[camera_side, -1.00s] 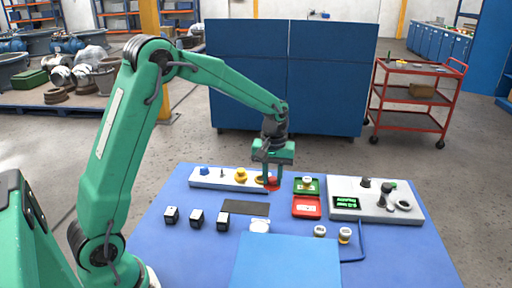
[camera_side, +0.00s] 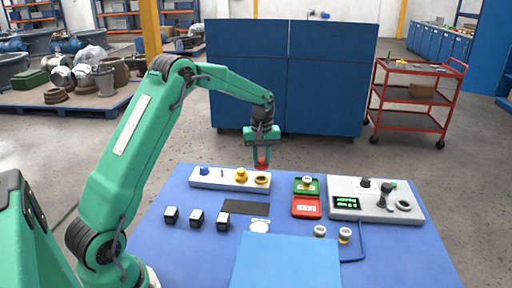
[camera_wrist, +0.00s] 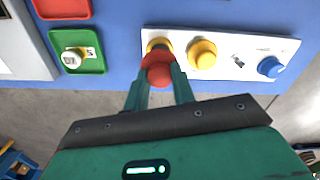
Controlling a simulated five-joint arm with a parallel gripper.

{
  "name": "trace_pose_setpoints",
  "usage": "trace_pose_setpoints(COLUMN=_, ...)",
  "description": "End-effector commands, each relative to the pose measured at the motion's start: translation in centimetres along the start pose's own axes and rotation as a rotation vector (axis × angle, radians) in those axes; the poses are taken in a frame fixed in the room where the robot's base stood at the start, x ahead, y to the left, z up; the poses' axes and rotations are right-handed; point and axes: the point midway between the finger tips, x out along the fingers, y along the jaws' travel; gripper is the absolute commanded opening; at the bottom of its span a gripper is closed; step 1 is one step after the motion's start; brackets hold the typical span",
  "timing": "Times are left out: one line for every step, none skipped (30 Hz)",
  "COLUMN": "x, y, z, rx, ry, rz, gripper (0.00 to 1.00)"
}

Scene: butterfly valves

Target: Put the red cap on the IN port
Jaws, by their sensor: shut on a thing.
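My gripper (camera_side: 261,162) is shut on the red cap (camera_side: 262,163) and holds it in the air above the right end of the white strip (camera_side: 215,178). In the wrist view the red cap (camera_wrist: 158,74) sits between the two fingers. It partly covers a yellow ring-like fitting (camera_wrist: 158,43) on the strip, which shows uncovered in the side view (camera_side: 262,180). The strip also carries a yellow cap (camera_side: 241,174), a thin post (camera_side: 222,174) and a blue cap (camera_side: 204,170). I cannot read which port is marked IN.
A green tray (camera_side: 313,187) with a small part and a red tray (camera_side: 306,207) lie right of the strip. A grey panel with a green display (camera_side: 346,203) stands farther right. Several black cubes (camera_side: 196,216) and a dark mat (camera_side: 245,208) lie in front.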

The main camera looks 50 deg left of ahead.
Motion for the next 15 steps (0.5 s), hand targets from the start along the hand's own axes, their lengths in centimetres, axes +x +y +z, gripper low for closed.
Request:
trace_pose_setpoints(x=0.2, y=0.0, z=0.0, rx=0.001, ry=-0.001, rz=-0.001, gripper=0.04)
trace_pose_setpoints(x=0.3, y=0.0, z=0.0, rx=0.001, ry=-0.001, rz=-0.001, gripper=0.04)
trace_pose_setpoints(x=0.4, y=0.0, z=0.0, rx=0.001, ry=-0.001, rz=-0.001, gripper=0.04)
trace_pose_setpoints(x=0.6, y=0.0, z=0.0, rx=0.001, ry=-0.001, rz=-0.001, gripper=0.04)
trace_pose_setpoints(x=0.7, y=0.0, z=0.0, rx=0.001, ry=-0.001, rz=-0.001, gripper=0.04)
trace_pose_setpoints(x=0.9, y=0.0, z=0.1, rx=0.001, ry=-0.001, rz=-0.001, gripper=0.04)
trace_pose_setpoints(x=1.1, y=0.0, z=0.1, rx=0.001, ry=-0.001, rz=-0.001, gripper=0.04)
trace_pose_setpoints(x=1.3, y=0.0, z=0.1, rx=0.001, ry=-0.002, rz=-0.001, gripper=0.04)
trace_pose_setpoints(x=1.6, y=0.0, z=0.1, rx=0.001, ry=-0.002, rz=-0.002, gripper=0.04)
trace_pose_setpoints(x=1.8, y=0.0, z=0.1, rx=0.001, ry=-0.002, rz=-0.002, gripper=0.04)
trace_pose_setpoints(x=1.9, y=0.0, z=0.1, rx=0.001, ry=-0.002, rz=-0.002, gripper=0.04)
trace_pose_setpoints(x=2.2, y=0.0, z=0.1, rx=0.001, ry=-0.002, rz=-0.001, gripper=0.04)
trace_pose_setpoints(x=2.4, y=0.0, z=0.1, rx=0.001, ry=-0.001, rz=-0.001, gripper=0.04)
trace_pose_setpoints(x=2.5, y=0.0, z=0.1, rx=0.001, ry=-0.001, rz=-0.001, gripper=0.04)
trace_pose_setpoints(x=2.8, y=0.0, z=0.1, rx=0.001, ry=-0.001, rz=-0.001, gripper=0.04)
